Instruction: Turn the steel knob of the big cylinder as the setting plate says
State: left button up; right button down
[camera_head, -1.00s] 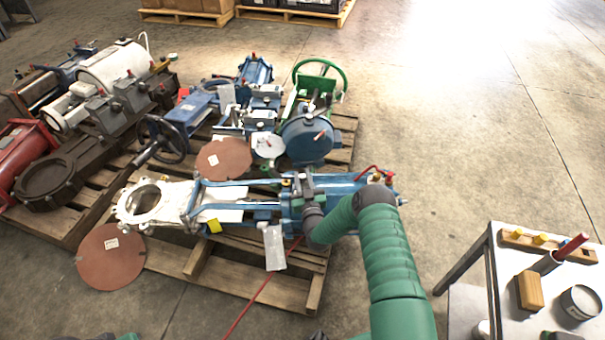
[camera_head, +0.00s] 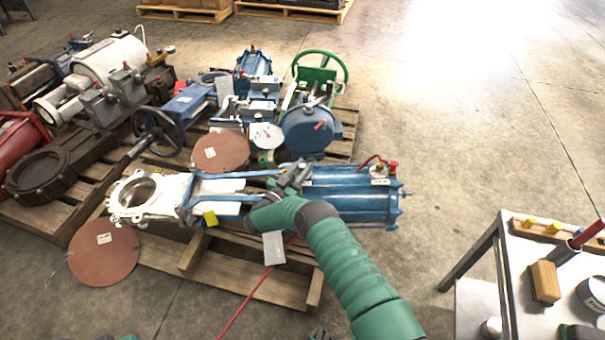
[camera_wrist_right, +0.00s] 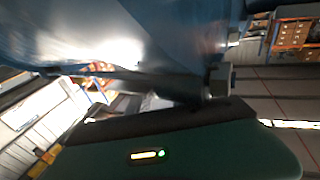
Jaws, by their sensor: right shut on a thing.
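The big blue cylinder (camera_head: 345,195) lies across the front pallet, joined by blue bars to a white valve body (camera_head: 160,199) at its left. My right gripper (camera_head: 290,178) is at the cylinder's left end, shut on what I take to be the steel knob, which the gripper hides in the head view. A pale plate (camera_head: 273,247) hangs below the gripper; its writing is too small to read. In the right wrist view, the blurred blue cylinder (camera_wrist_right: 120,40) fills the top and a steel nut-like part (camera_wrist_right: 220,80) shows beside it. My left gripper is not clearly in view.
A red hose end (camera_head: 375,160) rises at the cylinder's right end. Other valves and a green handwheel (camera_head: 320,60) crowd behind. A bench (camera_head: 525,260) with a wooden block (camera_head: 544,281) stands at right. Floor between bench and pallet is clear.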

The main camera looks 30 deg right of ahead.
jog(key=shift+m+g+h+b, duration=0.3)
jog(key=shift+m+g+b, duration=0.05)
jog(key=shift+m+g, duration=0.05)
jog(key=shift+w+r, duration=0.1)
jog(key=c, duration=1.2)
grip_release()
jog(key=p+v, duration=0.1)
jog(key=v, duration=0.1)
jog(key=p+v, duration=0.2)
jog(key=v, duration=0.1)
jog(key=shift+a+r, duration=0.15)
jog(key=shift+a, duration=0.2)
jog(key=shift+f+p+v, duration=0.15)
jog(key=shift+p+v, duration=0.45)
jog(key=shift+v, duration=2.25)
jog(key=shift+f+p+v, duration=0.1)
jog(key=shift+p+v, duration=0.45)
jog(key=shift+v, duration=2.25)
